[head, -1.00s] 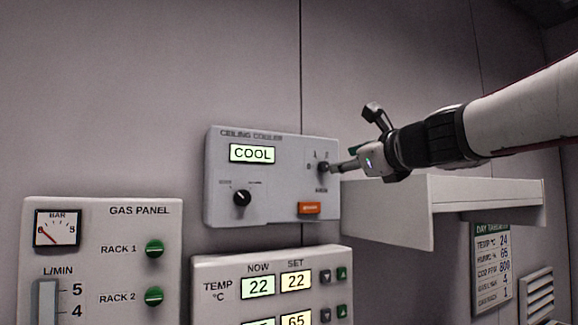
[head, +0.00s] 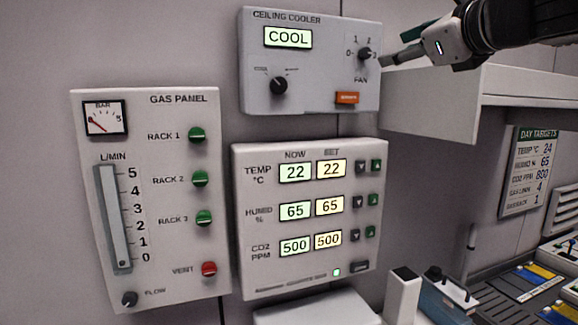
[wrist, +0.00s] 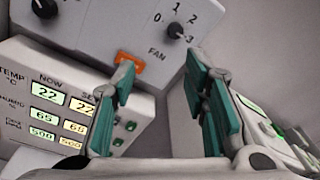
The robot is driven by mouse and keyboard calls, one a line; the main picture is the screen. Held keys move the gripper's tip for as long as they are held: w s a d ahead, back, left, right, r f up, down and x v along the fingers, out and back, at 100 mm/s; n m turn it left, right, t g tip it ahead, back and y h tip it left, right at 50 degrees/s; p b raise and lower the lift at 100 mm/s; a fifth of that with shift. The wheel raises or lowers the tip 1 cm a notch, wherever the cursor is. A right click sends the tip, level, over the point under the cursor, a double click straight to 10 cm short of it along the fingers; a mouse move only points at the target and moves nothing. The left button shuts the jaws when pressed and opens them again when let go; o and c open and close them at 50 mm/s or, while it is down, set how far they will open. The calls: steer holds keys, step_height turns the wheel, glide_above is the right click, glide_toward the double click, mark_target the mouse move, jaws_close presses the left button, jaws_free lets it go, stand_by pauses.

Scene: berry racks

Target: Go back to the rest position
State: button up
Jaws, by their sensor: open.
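My gripper (head: 400,57) is at the upper right of the head view, beside the fan knob (head: 364,54) of the ceiling cooler panel (head: 310,85). In the wrist view my gripper (wrist: 160,95) shows two green-padded fingers set apart with nothing between them. The fan knob also shows in the wrist view (wrist: 175,30), beyond the fingertips, and there it looks apart from them. The cooler display (head: 288,37) reads COOL. An orange button (head: 347,98) sits below the fan knob.
A white shelf (head: 430,108) juts out below my arm at the right. The gas panel (head: 150,200) and the temperature panel (head: 308,215) are on the wall below and left. A bench with trays (head: 490,300) is at lower right. A day targets sheet (head: 529,170) hangs there.

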steer(key=s+a+f+n+g, duration=0.3)
steer(key=s+f+n, duration=0.2)
steer(key=f+n, duration=0.3)
steer(key=s+a+f+n+g, duration=0.3)
steer(key=s+f+n, duration=0.3)
steer(key=f, duration=0.3)
steer(key=s+d+f+n+g+h, duration=0.2)
steer(key=s+f+n, duration=0.4)
steer(key=s+f, duration=0.1)
steer(key=s+d+f+n+g+h, duration=0.2)
steer(key=s+f+n, duration=0.4)
steer(key=f, duration=0.4)
steer(key=shift+s+d+f+n+g, duration=0.25)
steer(key=shift+s+n+g, duration=0.2)
steer(key=shift+g, duration=0.15)
